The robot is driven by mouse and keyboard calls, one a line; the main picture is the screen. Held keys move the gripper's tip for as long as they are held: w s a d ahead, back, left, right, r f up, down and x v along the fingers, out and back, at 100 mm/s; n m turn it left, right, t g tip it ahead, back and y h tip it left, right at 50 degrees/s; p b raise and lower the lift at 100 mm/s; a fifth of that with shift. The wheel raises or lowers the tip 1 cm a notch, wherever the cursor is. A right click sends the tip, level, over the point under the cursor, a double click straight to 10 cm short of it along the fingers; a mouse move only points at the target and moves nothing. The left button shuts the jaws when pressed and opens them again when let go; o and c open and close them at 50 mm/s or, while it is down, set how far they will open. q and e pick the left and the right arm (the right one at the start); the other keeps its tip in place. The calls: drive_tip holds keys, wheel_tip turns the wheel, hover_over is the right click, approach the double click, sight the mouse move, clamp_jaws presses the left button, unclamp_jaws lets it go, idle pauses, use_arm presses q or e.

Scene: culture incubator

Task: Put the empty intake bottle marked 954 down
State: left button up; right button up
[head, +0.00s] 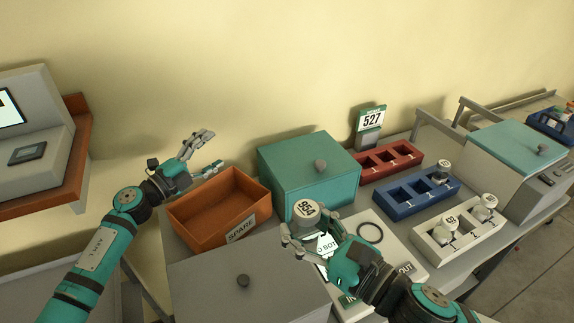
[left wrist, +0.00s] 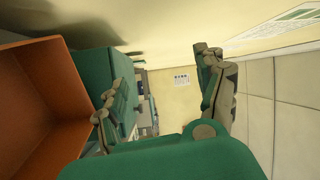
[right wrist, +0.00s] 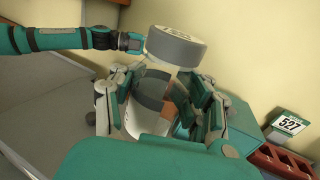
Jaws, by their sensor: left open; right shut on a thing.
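The intake bottle (head: 307,209) has a grey cap with a white top label whose number starts with 95; the last digit is hard to read. My right gripper (head: 309,232) is shut on it and holds it upright above the white station board (head: 381,224). In the right wrist view the bottle (right wrist: 150,117) sits between both fingers, its grey cap above them; its contents are hard to make out. My left gripper (head: 207,151) is open and empty above the orange SPARE bin (head: 190,212). Its spread fingers also show in the left wrist view (left wrist: 158,75).
A teal lidded box (head: 305,185) stands behind the bottle. Red (head: 391,158), blue (head: 415,195) and white (head: 457,238) racks stand to the right; the blue and white ones hold bottles. A black ring (head: 370,232) marks the board. A 527 sign (head: 371,122) stands behind.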

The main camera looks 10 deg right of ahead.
use_arm(q)
drive_tip(key=s+d+r+m+g+h, duration=0.2)
drive_tip(key=s+d+r+m+g, duration=0.15)
drive_tip(key=d+r, duration=0.2)
drive_tip(key=s+d+r+m+g+h, duration=0.2)
drive_tip(key=d+r+m+g, duration=0.15)
drive_tip(key=d+r, duration=0.2)
wheel_tip(320, 180, up, 9)
drive_tip(key=m+g+y, duration=0.6)
drive_tip(key=m+y, duration=0.5)
drive_tip(key=m, duration=0.3)
hover_over(307, 209)
drive_tip(key=s, duration=0.2)
use_arm(e)
drive_tip(key=shift+s, duration=0.1)
use_arm(q)
drive_tip(key=f+y, duration=0.1)
drive_tip(key=f, duration=0.2)
drive_tip(key=w+f+t+y, duration=0.1)
drive_tip(key=f, duration=0.3)
drive_tip(key=w+f+t+y, duration=0.1)
drive_tip(key=f, duration=0.2)
drive_tip(key=shift+w+d+f, duration=0.1)
drive_tip(key=shift+d+f, duration=0.05)
drive_tip(key=shift+f, duration=0.25)
